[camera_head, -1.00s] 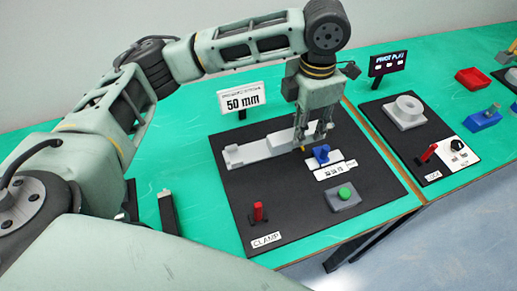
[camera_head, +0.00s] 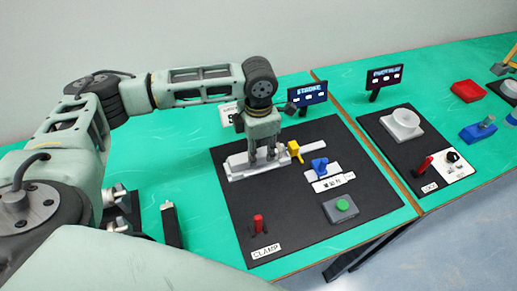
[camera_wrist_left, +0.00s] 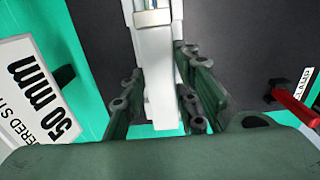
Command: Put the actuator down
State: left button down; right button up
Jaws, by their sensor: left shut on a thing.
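My left gripper (camera_head: 264,157) points down over the pale grey fixture (camera_head: 236,170) on the black board. It is shut on the actuator, a long white body (camera_wrist_left: 158,75) that runs between the fingers in the left wrist view. The wrist view shows a metallic band near its far end. In the head view the fingers hide much of the actuator, and I cannot tell whether it rests fully on the fixture. A yellow part (camera_head: 296,150) stands just right of the fingers. My right gripper is not in view.
On the same board are a red clamp lever (camera_head: 258,223), a blue part (camera_head: 319,166) and a green button (camera_head: 342,205). The 50 mm sign (camera_wrist_left: 38,95) and a STROKE display (camera_head: 308,95) stand behind. A second board (camera_head: 395,150) lies to the right.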

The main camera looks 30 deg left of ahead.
aim_at(258, 153)
pick_arm(q)
jog(key=shift+f, duration=0.4)
jog(key=shift+f, duration=0.1)
jog(key=c, duration=1.4)
grip_release()
jog(key=shift+o, duration=0.2)
notch_tip(258, 153, up, 12)
jog(key=b, duration=0.1)
